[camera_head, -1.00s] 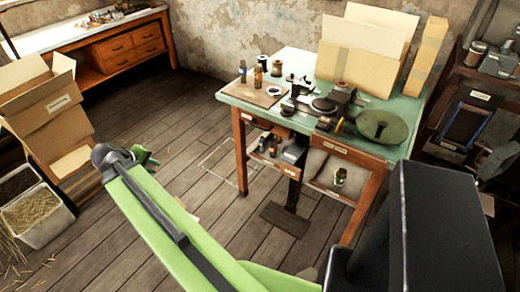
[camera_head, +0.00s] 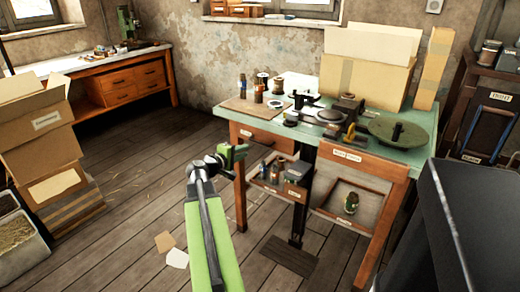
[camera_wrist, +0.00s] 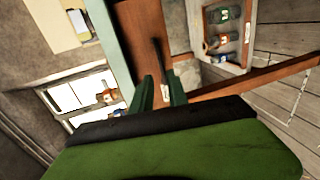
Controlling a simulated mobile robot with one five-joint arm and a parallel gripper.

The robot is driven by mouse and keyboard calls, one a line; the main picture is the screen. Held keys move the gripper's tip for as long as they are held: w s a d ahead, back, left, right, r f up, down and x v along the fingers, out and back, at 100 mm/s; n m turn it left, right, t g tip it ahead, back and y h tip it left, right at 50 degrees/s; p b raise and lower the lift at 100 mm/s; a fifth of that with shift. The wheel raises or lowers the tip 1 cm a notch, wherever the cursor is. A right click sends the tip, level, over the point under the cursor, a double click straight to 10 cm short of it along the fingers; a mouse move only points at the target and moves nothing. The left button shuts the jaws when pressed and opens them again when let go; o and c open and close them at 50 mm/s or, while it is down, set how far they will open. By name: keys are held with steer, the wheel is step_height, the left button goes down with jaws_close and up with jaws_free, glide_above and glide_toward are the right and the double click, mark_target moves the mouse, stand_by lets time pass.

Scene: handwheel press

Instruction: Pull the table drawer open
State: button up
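The green-topped table (camera_head: 222,111) stands right of centre in the head view. Its closed left drawer (camera_head: 268,139) has a brown wooden front under the top's edge; a second labelled front (camera_head: 346,156) is to the right. My gripper (camera_head: 237,153) is at the left drawer's left end, by the front left leg. In the wrist view, my two green fingers (camera_wrist: 160,92) are apart. The brown drawer front (camera_wrist: 140,50) lies beyond them, with a dark bar-like handle (camera_wrist: 158,60) and a white label in line with the gap. Contact cannot be told.
Open shelves (camera_head: 284,187) with bottles and a jar hang below the drawers. Bottles, a handwheel press and a cardboard box (camera_head: 366,75) stand on the table. Stacked cartons (camera_head: 40,140) are at left. A dark cabinet is at right. The floor left of the table is mostly clear.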

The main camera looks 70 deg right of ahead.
mark_target(261, 143)
steer(key=b+x, duration=0.2)
steer(key=x, duration=1.1)
steer(key=shift+d, duration=0.1)
jaws_close()
stand_by(0.7)
